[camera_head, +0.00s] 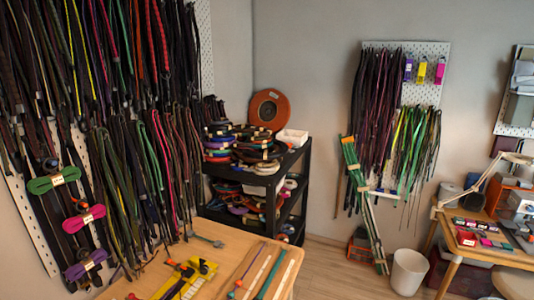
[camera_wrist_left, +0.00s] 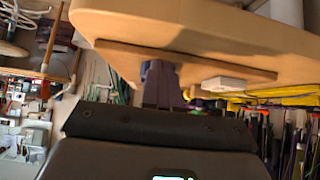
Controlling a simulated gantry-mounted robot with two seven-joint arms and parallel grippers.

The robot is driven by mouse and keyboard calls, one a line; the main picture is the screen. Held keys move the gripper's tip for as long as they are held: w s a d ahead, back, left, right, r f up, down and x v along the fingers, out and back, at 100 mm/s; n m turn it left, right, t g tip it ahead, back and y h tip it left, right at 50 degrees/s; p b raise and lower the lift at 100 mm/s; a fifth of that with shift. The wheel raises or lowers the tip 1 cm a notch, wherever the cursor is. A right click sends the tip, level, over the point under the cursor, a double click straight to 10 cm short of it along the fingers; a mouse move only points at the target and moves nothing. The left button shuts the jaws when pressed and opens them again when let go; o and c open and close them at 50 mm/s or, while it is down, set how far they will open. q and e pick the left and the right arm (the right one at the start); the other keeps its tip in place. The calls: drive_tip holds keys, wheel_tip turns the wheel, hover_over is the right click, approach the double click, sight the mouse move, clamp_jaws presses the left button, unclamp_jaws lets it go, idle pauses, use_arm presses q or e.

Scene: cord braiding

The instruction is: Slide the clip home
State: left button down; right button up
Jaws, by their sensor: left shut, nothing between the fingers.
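I cannot make out which small part is the clip. My left gripper (camera_wrist_left: 162,84) shows in the left wrist view as dark fingers, shut and empty, close to a wooden surface edge with a thin brown board (camera_wrist_left: 205,66) and a small white block (camera_wrist_left: 223,84). Neither gripper shows in the head view.
A black shelf (camera_head: 300,165) with coiled cords stands behind the table. Cords hang on pegboards at left and centre. A small grey tool (camera_head: 207,240) lies near the table's back edge. A white bin (camera_head: 408,272) and a second desk (camera_head: 445,218) stand at right.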

use_arm(q)
drive_tip(key=shift+w+d+b, duration=0.3)
drive_tip(key=shift+w+b, duration=0.15)
drive_tip(key=shift+w, duration=0.15)
drive_tip(key=shift+w+d+b, duration=0.25)
drive_tip(key=shift+w+b, duration=0.15)
drive_tip(key=shift+w, duration=0.15)
drive_tip(key=shift+f, duration=0.1)
idle(0.4)
drive_tip(key=shift+r+p, duration=0.7)
drive_tip(key=p+v, duration=0.1)
drive_tip(key=p, duration=0.1)
drive_tip(key=p+v, duration=0.3)
drive_tip(key=p, duration=0.1)
drive_tip(key=shift+w+r, duration=0.15)
drive_tip(key=shift+r, duration=0.45)
drive_tip(key=shift+f, duration=0.15)
